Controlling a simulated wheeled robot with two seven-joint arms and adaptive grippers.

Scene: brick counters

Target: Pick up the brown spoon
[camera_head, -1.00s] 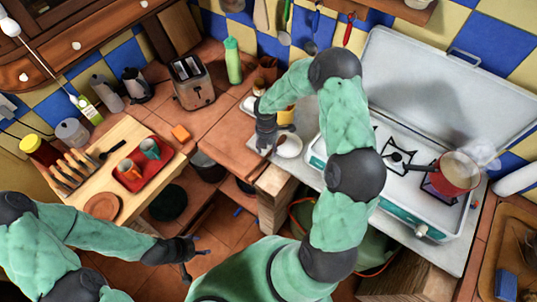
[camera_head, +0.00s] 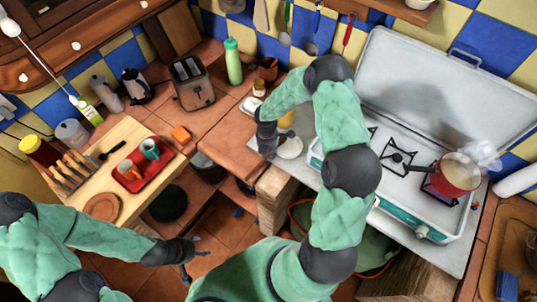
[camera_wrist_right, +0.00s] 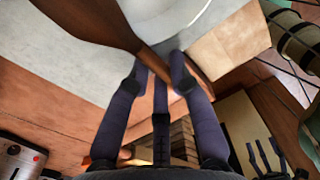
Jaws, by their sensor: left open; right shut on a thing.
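The brown spoon (camera_wrist_right: 108,24) shows large in the right wrist view, with its wide end toward the upper left and its narrow handle between my right fingers. My right gripper (camera_wrist_right: 159,72) is shut on that handle. In the head view my right gripper (camera_head: 268,150) is just left of a white dish (camera_head: 290,147) on the grey counter; the spoon is not clearly visible there. The dish (camera_wrist_right: 170,14) also shows partly behind the spoon in the wrist view. My left gripper (camera_head: 192,249) is open and empty, low over the floor area.
A stove (camera_head: 395,215) with a steaming red pot (camera_head: 457,174) stands at the right. A yellow mug (camera_head: 287,118) and small jar (camera_head: 259,88) are near my right forearm. A toaster (camera_head: 192,82), a green bottle (camera_head: 233,62) and a red tray (camera_head: 134,184) are to the left.

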